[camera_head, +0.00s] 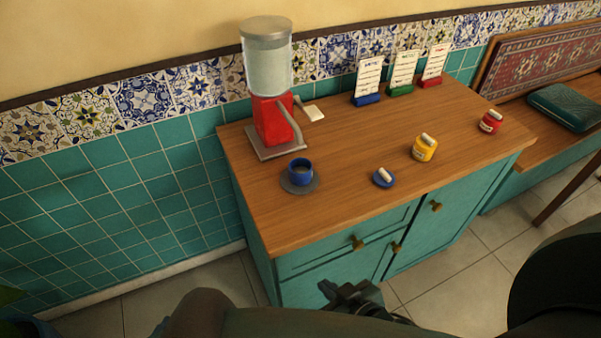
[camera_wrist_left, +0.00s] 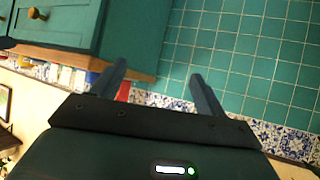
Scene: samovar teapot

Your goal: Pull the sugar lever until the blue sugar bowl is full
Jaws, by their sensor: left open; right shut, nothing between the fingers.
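The sugar dispenser (camera_head: 272,119) has a red body, a clear container with pale contents and a grey lever (camera_head: 291,124) slanting down at its front right. The blue sugar bowl (camera_head: 299,168) stands upright on a grey saucer (camera_head: 301,187) in front of it, without a lid; its fill level is unclear. A blue lid (camera_head: 384,180) with a white knob lies to its right. My right gripper (camera_head: 350,297) is shut and empty, low in front of the cabinet, away from the dispenser. My left gripper (camera_wrist_left: 160,78) is open and empty in the left wrist view.
The wooden top of the teal cabinet (camera_head: 350,218) also holds a yellow jar (camera_head: 424,149), a red jar (camera_head: 490,122) and several cards on stands (camera_head: 403,73). The top's left front is clear. A bench (camera_head: 570,75) stands at right.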

